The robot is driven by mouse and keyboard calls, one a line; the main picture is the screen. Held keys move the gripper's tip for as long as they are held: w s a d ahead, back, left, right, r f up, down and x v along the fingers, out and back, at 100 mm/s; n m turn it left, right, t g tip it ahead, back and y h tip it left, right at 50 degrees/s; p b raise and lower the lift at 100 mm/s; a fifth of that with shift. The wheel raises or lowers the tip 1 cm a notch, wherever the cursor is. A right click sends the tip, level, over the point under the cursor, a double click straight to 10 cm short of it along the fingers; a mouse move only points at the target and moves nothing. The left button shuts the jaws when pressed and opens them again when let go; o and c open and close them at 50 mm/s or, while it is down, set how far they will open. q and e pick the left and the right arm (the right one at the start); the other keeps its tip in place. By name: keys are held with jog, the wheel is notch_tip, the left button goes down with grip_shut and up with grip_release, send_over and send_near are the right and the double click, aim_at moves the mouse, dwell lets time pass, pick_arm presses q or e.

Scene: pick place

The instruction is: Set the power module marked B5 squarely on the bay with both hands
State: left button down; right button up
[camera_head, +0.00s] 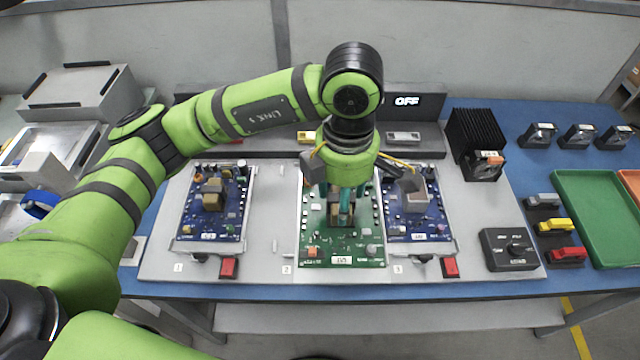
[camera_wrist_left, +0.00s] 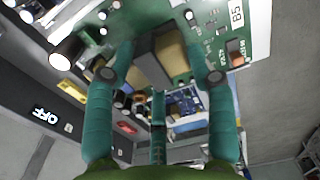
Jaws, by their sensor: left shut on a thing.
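The power module is a green circuit board (camera_head: 312,228) at the middle of the bench. The bay marked 2 (camera_head: 280,215) shows as a bare grey strip with small pegs left of the module; the module hides the rest. The module lies over the bay's right side and overlaps the left edge of the blue board at 3. I cannot tell how high it is. My right gripper is not in view.
Blue boards sit at bay 1 (camera_head: 200,225) and bay 3 (camera_head: 430,225). Red switches (camera_head: 228,267) line the front. A black heatsink (camera_head: 476,135) and a control box (camera_head: 509,249) stand right. Behind is a dark console with an OFF display (camera_head: 407,101).

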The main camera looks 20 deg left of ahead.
pick_arm(q)
jog(key=w+a+f+p, duration=0.1)
jog(key=w+a, duration=0.1)
jog(key=w+a+f, duration=0.1)
jog(key=w, duration=0.1)
jog(key=shift+a+f+p, duration=0.4)
jog(key=w+a+f, duration=0.1)
jog(key=w, duration=0.1)
jog(key=w+a+f+p, duration=0.1)
jog(key=w+a+f, duration=0.1)
jog(key=shift+a+f, duration=0.15)
jog(key=shift+f, duration=0.05)
jog(key=shift+w+a+f, duration=0.15)
jog(key=shift+w, duration=0.1)
notch_tip(320, 180, down, 4)
jog(key=shift+r+p, duration=0.1)
jog(key=shift+p, duration=0.8)
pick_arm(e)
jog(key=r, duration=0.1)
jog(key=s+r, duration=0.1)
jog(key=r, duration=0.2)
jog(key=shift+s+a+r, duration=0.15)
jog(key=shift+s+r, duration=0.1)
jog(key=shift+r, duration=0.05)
pick_arm(q)
jog(key=shift+f, duration=0.2)
